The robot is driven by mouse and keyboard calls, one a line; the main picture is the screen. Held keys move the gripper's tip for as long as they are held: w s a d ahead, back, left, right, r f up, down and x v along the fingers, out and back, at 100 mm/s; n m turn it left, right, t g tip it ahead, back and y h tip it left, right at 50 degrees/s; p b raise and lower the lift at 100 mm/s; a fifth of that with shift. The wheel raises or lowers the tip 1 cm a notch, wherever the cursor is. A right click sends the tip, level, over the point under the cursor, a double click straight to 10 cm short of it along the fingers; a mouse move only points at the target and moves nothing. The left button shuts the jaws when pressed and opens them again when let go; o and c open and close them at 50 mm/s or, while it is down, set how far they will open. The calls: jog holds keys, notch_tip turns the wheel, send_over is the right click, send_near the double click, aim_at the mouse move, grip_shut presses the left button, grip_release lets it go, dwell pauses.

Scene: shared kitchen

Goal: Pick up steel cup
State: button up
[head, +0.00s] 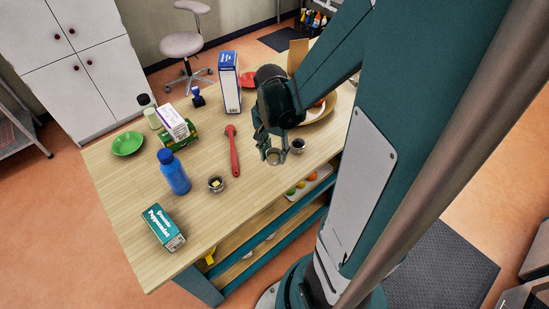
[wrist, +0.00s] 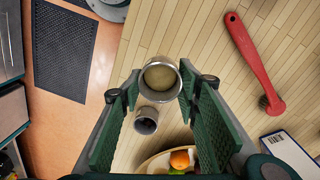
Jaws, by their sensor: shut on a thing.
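A steel cup (head: 273,157) is between the fingers of my gripper (head: 270,148) near the table's front right edge. In the wrist view the cup (wrist: 160,66) shows its round rim and a tan inside, with a dark green padded finger of my gripper (wrist: 160,86) on each side. The gripper is shut on it. I cannot tell whether the cup's base is on the table or just above it. A second, darker metal cup (head: 298,146) stands close to the right; it also shows in the wrist view (wrist: 146,120), outside the grip.
A red brush (head: 233,150) lies left of the gripper. A blue bottle (head: 174,172), a small bowl with something yellow (head: 216,184), a teal box (head: 163,228), a green bowl (head: 128,143) and a tall white-blue box (head: 230,82) stand farther left or back. A fruit bowl (head: 330,103) is behind.

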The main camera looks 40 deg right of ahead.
aim_at(272, 157)
jog(key=shift+r, duration=1.55)
jog(key=shift+w+a+r, duration=0.1)
jog(key=shift+w+a, duration=0.1)
jog(key=shift+w, duration=0.3)
jog(key=w+a+r+n+b, duration=0.2)
jog(key=w+a+r+n, duration=0.1)
jog(key=w+a, duration=1)
jog(key=w+a+r+n+b, duration=0.2)
jog(key=w+a+r+n, duration=0.15)
jog(key=w+a, duration=0.9)
jog(key=shift+n, duration=0.25)
jog(key=shift+w+a+f+p, duration=1.3)
jog(key=shift+w+a+f, duration=0.65)
jog(key=shift+w, duration=1.15)
jog(key=shift+w+a+f+p, duration=1.45)
jog(key=shift+w+a, duration=0.75)
jog(key=shift+w, duration=0.95)
jog(key=shift+w+a+f+p, duration=1.1)
jog(key=shift+w+a+f, duration=0.95)
jog(key=shift+w, duration=1.05)
